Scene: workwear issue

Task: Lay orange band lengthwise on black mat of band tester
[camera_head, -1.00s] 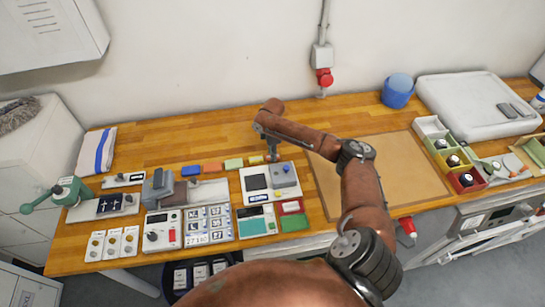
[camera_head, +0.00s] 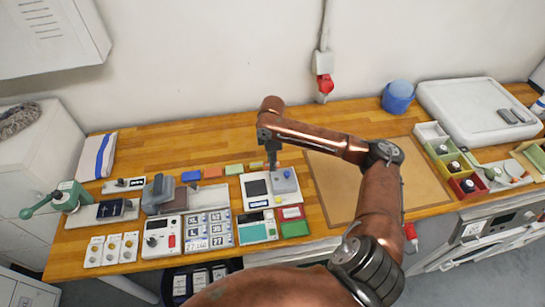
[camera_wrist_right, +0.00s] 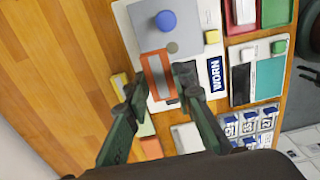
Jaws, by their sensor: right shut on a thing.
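The band tester (camera_head: 247,200) is a white unit on the bench with a black mat (camera_head: 257,187) and a grey block with a blue knob (camera_head: 285,174). My right gripper (camera_head: 272,163) points down at the tester's back edge. In the right wrist view the gripper (camera_wrist_right: 158,92) is shut on the orange band (camera_wrist_right: 153,72), which has a grey stripe along it. The band appears over the tester (camera_wrist_right: 128,30), between the blue knob (camera_wrist_right: 165,21) and the fingers, and hides most of the mat. Whether it touches the mat I cannot tell. My left gripper is out of view.
Blue, orange, green and yellowish blocks (camera_head: 212,172) lie in a row left of the gripper. Red and green trays (camera_head: 293,228) and a teal-panelled device (camera_head: 254,232) stand in front of the tester. A bare brown board (camera_head: 345,190) lies to the right.

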